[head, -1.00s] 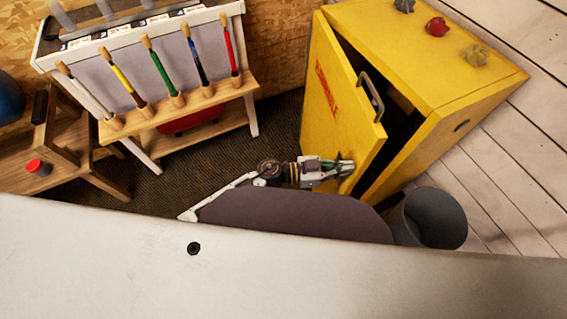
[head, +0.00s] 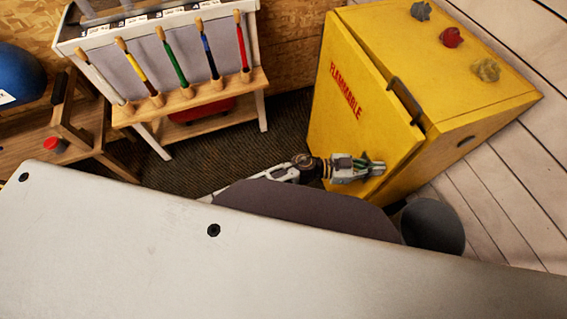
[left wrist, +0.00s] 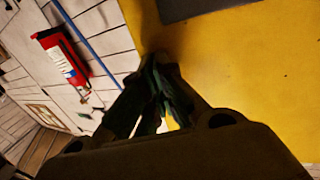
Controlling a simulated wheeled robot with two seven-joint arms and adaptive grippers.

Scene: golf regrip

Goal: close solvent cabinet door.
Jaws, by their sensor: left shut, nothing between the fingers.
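The yellow solvent cabinet (head: 475,75) stands at the upper right in the head view. Its door (head: 345,125), marked FLAMMABLE, looks nearly flush with the body, with only a thin dark line along its top edge. The dark handle (head: 406,101) is near the door's right edge. My left gripper (head: 378,168) is shut and empty, its fingertips at the lower part of the door; whether they touch is hard to tell. In the left wrist view the shut fingers (left wrist: 158,75) lie in front of the yellow door (left wrist: 240,70). My right gripper is not in view.
A rack with several coloured-handled brushes (head: 175,62) stands left of the cabinet. A grey bin (head: 433,226) stands below the cabinet at right. Several small lumps, one red (head: 451,37), sit on the cabinet top. A wooden stand (head: 90,130) is at far left.

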